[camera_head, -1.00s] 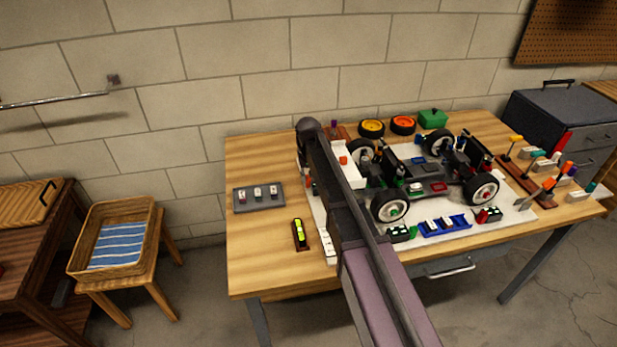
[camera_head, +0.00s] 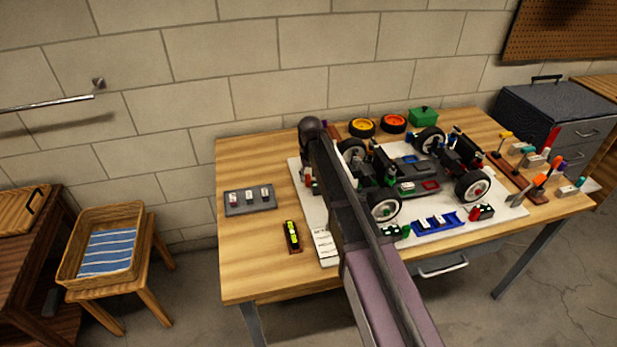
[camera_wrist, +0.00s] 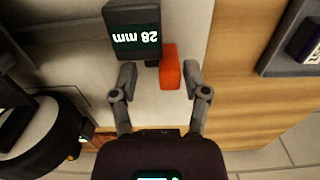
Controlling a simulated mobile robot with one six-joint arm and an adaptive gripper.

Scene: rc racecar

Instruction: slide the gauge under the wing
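In the head view my arm hides the gripper and the gauge. The car (camera_head: 418,187) stands on a pale mat on the table. I cannot make out its wing for certain in either current view.
A grey tray (camera_head: 235,210) with several small blocks and a yellow-green level (camera_head: 292,234) lie left of my arm. A white card (camera_head: 323,257) lies near the front. A blue tray (camera_head: 420,229) sits before the car. A wheel (camera_wrist: 40,145) is close in the wrist view.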

